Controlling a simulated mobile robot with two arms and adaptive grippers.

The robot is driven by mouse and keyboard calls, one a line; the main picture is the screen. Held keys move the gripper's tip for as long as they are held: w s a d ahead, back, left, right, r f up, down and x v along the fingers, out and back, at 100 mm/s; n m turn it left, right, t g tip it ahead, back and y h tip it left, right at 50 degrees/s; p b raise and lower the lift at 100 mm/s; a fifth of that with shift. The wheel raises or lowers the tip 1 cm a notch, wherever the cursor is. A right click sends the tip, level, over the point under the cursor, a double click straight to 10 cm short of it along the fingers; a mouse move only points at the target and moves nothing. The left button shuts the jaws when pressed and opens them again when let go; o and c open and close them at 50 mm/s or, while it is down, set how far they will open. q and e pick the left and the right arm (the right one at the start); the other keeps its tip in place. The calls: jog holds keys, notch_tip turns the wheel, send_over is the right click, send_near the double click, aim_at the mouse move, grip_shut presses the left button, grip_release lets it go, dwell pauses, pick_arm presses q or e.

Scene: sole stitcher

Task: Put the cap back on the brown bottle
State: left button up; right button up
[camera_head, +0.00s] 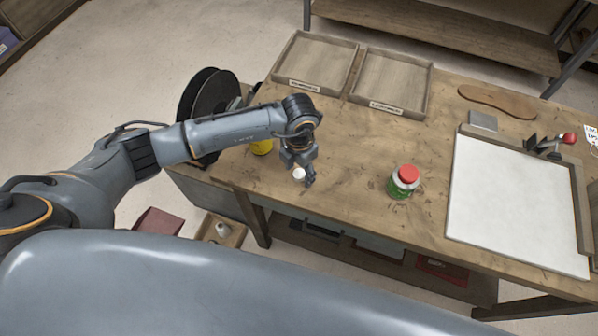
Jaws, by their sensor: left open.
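My left gripper (306,178) is open and points down over the table's front left part. A small white round thing (299,174) shows at its fingertips; it may be the cap, but it is too small to be sure. I cannot tell whether the fingers touch it. I do not make out a brown bottle; the gripper and arm hide part of the table there. My right gripper is not in view.
A green jar with a red lid (403,182) stands right of the gripper. Two wooden trays (428,92) lie at the back. A white board (515,205) is at right.

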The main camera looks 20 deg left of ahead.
aim_at(299, 174)
pick_arm(q)
jog(key=c, duration=0.8)
jog(key=shift+r, duration=0.15)
jog(key=shift+r+b, duration=0.2)
jog(key=shift+b, duration=0.1)
notch_tip(299, 174, up, 2)
jog(key=shift+r+b, duration=0.25)
jog(key=shift+b, duration=0.5)
jog(key=s+d+r+b, duration=0.1)
jog(key=s+d+r, duration=0.1)
jog(key=s+r, duration=0.1)
jog(key=s+d+r+b, duration=0.1)
jog(key=s+d+r, duration=0.1)
jog(key=s, duration=0.3)
jog(key=s+d+r+b, duration=0.1)
jog(key=s+d+r, duration=0.1)
jog(key=s+r, duration=0.2)
jog(key=shift+s+d+r, duration=0.1)
jog(key=shift+s+r, duration=0.2)
jog(key=shift+r, duration=0.15)
